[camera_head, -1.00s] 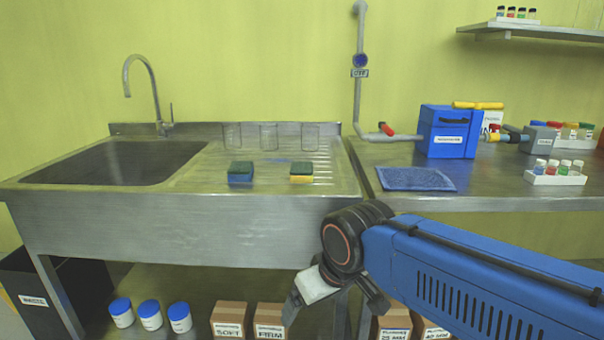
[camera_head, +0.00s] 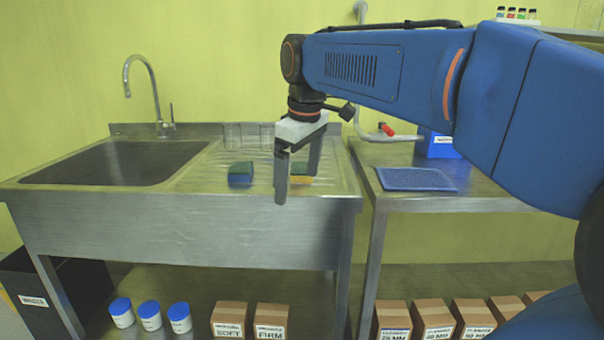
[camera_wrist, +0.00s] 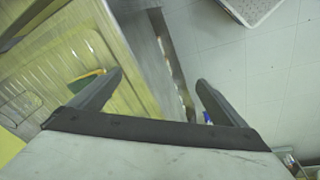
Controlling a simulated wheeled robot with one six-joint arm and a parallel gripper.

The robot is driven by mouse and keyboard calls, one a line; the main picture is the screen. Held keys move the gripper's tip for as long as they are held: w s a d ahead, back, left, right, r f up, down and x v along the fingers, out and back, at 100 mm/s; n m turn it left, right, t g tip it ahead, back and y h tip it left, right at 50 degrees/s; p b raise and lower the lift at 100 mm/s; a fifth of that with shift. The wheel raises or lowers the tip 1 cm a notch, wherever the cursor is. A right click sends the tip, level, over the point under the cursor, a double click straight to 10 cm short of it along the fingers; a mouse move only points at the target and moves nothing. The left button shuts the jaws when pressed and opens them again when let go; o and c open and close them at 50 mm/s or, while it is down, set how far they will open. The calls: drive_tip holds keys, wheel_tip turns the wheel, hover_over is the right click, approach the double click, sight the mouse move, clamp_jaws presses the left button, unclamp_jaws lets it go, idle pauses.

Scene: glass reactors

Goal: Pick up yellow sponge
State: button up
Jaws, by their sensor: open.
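The yellow sponge (camera_head: 302,180) with a green top lies on the ribbed steel drainboard, right of a blue sponge (camera_head: 240,174) that also has a green top. In the head view my gripper (camera_head: 296,190) points down in front of the yellow sponge and hides part of it. In the wrist view my gripper (camera_wrist: 160,90) has its fingers spread with nothing between them. A green and yellow sponge (camera_wrist: 84,79) shows there beside the left finger, partly hidden by it, outside the gap.
Glass beakers (camera_head: 240,136) stand behind the sponges, partly hidden by my gripper. The sink basin (camera_head: 115,163) is at left. A blue mat (camera_head: 416,179) lies on the right bench. Boxes (camera_head: 271,320) and blue-lidded jars (camera_head: 150,314) stand below.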

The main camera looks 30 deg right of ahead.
drive_tip(key=w+d+r+n+g, duration=0.1)
drive_tip(key=w+d+r+n, duration=0.2)
drive_tip(key=w+d+r, duration=0.35)
drive_tip(key=n+g, duration=0.1)
drive_tip(key=n, duration=0.2)
approach(303, 167)
drive_tip(key=f, duration=0.9)
drive_tip(key=shift+w+d, duration=0.15)
drive_tip(key=shift+d, duration=0.05)
drive_tip(key=c, duration=1.2)
drive_tip(key=shift+r, duration=0.1)
wheel_tip(303, 167, up, 10)
